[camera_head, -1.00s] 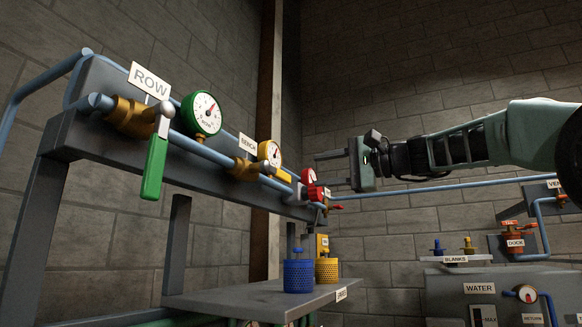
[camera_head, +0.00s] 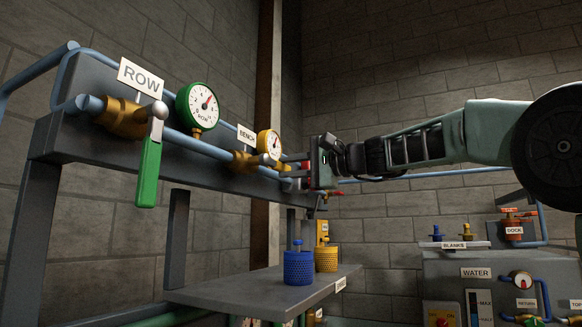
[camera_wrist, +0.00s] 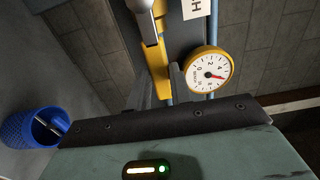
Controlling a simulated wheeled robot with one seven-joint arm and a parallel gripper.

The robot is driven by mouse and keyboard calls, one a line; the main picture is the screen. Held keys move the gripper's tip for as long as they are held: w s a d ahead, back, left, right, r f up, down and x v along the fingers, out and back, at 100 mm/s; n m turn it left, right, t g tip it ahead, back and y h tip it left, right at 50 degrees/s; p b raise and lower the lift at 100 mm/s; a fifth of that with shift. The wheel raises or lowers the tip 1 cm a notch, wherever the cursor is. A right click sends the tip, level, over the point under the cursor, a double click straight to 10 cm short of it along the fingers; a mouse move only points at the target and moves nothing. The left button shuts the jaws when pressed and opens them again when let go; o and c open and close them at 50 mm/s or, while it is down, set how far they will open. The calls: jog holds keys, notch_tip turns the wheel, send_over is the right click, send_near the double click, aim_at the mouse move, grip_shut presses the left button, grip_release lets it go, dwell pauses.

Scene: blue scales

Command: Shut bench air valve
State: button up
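The bench valve has a brass body (camera_head: 243,162) and a yellow lever (camera_head: 266,159) lying along the blue pipe, pointing right. The BENCH tag (camera_head: 246,137) and a yellow-rimmed gauge (camera_head: 268,143) stand above it. My gripper (camera_head: 290,170) is at the lever's right end, fingers pointing left and apart. In the wrist view the yellow lever (camera_wrist: 157,62) runs down between the dark fingers (camera_wrist: 160,90), beside the gauge (camera_wrist: 208,70) with its red needle off zero. Whether a finger touches the lever is unclear; the palm hides its tip.
A red valve handle (camera_head: 331,193) shows below my gripper. Blue (camera_head: 298,267) and yellow (camera_head: 326,258) cups stand on the shelf (camera_head: 250,288) below.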

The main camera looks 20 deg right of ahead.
grip_shut()
jog(key=shift+f, duration=0.1)
